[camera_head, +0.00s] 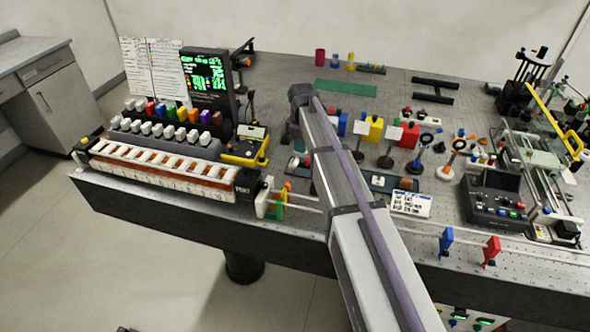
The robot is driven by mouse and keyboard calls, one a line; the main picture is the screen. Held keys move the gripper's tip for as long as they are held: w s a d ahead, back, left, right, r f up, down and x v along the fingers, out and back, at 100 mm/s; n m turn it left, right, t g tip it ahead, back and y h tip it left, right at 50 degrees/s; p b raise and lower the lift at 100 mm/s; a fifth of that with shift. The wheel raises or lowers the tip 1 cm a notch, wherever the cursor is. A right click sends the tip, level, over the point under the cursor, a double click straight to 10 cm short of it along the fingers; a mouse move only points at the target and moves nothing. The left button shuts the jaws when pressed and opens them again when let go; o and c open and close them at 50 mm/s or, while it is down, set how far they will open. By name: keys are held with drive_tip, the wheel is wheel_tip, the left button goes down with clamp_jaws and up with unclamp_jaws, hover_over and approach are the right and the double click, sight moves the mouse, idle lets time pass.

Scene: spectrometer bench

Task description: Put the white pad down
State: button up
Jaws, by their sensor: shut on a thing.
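My arm reaches from the bottom right up over the middle of the bench and bends down at its far end. My gripper (294,138) is small and dark here, pointing down, partly hidden by my own arm. It is shut on a small pale thing (298,146), which seems to be the white pad. The pad's outline is hard to make out. I cannot tell whether it touches the surface below. A dark flat tray (299,166) with small parts lies under and beside it, partly behind my arm.
A yellow-and-black instrument (244,147) stands close to the left of my gripper. A long rack with orange slots (165,170) lies farther left. Blue and yellow blocks and post-mounted optics crowd the right. A green mat (346,88) lies behind, with bare bench around it.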

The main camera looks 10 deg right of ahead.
wheel_tip(320, 180, down, 8)
drive_tip(key=b, duration=0.5)
drive_tip(key=shift+r, duration=0.55)
drive_tip(key=shift+f, duration=0.15)
drive_tip(key=o, duration=0.4)
drive_tip(key=shift+f, duration=0.1)
drive_tip(key=shift+c, duration=0.2)
drive_tip(key=o, duration=0.4)
drive_tip(key=shift+o, duration=0.3)
wheel_tip(320, 180, up, 13)
drive_tip(key=p, duration=1.2)
drive_tip(key=shift+f, duration=0.25)
